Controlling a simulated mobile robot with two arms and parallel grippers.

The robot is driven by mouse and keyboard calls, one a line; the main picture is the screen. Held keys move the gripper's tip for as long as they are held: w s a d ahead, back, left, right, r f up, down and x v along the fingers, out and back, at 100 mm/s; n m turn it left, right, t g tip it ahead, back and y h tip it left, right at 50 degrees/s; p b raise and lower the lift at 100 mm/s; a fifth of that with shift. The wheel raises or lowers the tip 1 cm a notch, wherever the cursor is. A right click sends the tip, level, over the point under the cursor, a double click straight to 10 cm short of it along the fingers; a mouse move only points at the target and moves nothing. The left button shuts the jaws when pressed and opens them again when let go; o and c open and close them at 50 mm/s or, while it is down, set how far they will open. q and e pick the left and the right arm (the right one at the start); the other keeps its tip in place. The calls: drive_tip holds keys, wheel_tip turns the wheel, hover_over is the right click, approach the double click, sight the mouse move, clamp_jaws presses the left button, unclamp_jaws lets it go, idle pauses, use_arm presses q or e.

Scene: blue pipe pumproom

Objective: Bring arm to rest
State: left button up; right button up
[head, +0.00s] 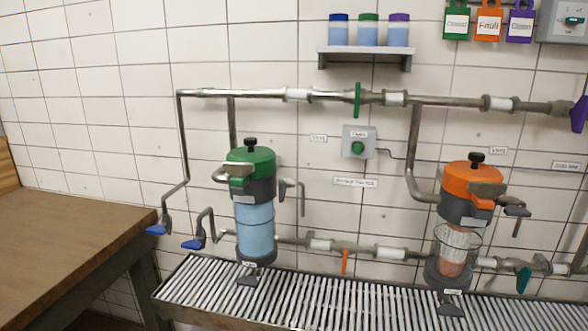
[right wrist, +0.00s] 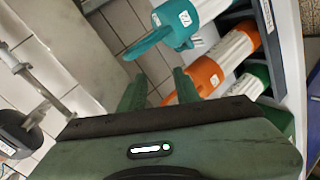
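My right gripper (right wrist: 160,90) shows in the right wrist view, with its dark green body across the bottom. Its two green fingers stand apart with a gap between them, and nothing shows held there. Just beyond the fingertips are a teal-handled cartridge (right wrist: 178,24) and an orange-and-white cartridge (right wrist: 214,74). I cannot tell whether the fingers touch them. Neither gripper shows in the head view, and my left gripper is in no view.
In the head view a blue-bodied filter (head: 256,230) and an orange-topped filter (head: 468,195) stand at a slatted metal drain (head: 330,297). Pipes (head: 330,95) run along the tiled wall. A wooden table (head: 60,235) is at left. A green-and-white cartridge (right wrist: 240,92) sits beside the orange one.

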drive_tip(key=s+a+f+m+g+y, duration=0.1)
drive_tip(key=s+a+f+m+g, duration=0.15)
drive_tip(key=s+f, duration=0.65)
drive_tip(key=s+a+f+m+g+y, duration=0.1)
drive_tip(key=s+a+f+m+g, duration=0.15)
drive_tip(key=s+f, duration=0.75)
drive_tip(key=s+f+m+g, duration=0.1)
drive_tip(key=s+f+g, duration=0.1)
drive_tip(key=s+f, duration=0.2)
drive_tip(key=s+a+f+m+g+p, duration=0.1)
drive_tip(key=s+f+g, duration=0.1)
drive_tip(key=s, duration=0.8)
drive_tip(key=s+f+m+g, duration=0.2)
drive_tip(key=s+f, duration=0.3)
drive_tip(key=s, duration=0.2)
drive_tip(key=shift+s+a+f+p, duration=0.3)
drive_tip(key=shift+s+a+f, duration=0.05)
drive_tip(key=shift+s+a, duration=0.05)
